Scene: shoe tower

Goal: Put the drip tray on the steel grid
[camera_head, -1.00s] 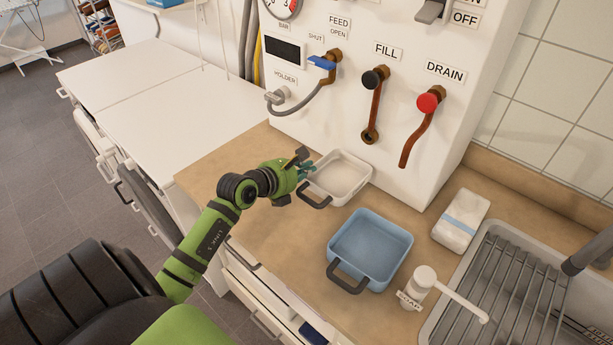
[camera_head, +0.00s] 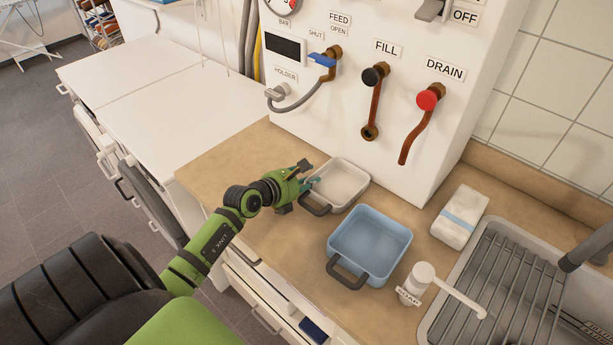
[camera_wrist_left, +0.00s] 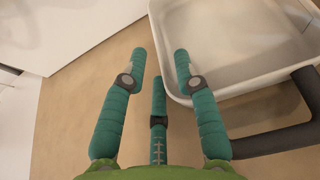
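A white shallow tray with a dark handle (camera_head: 345,184) sits on the wooden counter below the white machine; I take it as the drip tray. It also shows in the left wrist view (camera_wrist_left: 240,40). My left gripper (camera_head: 312,182) is at its left side. In the left wrist view the fingers (camera_wrist_left: 161,65) stand apart: the right one overlaps the tray's near-left corner, the left one is outside over the counter. Whether they touch the wall is unclear. The steel grid (camera_head: 505,285) lies in the sink at the right. My right gripper is not in view.
A blue pan with a dark handle (camera_head: 369,245) stands between the tray and the sink. A white soap dispenser (camera_head: 414,288) and a white pack with a blue band (camera_head: 460,216) stand beside the sink. The machine's drain pipe (camera_head: 415,138) hangs above the counter.

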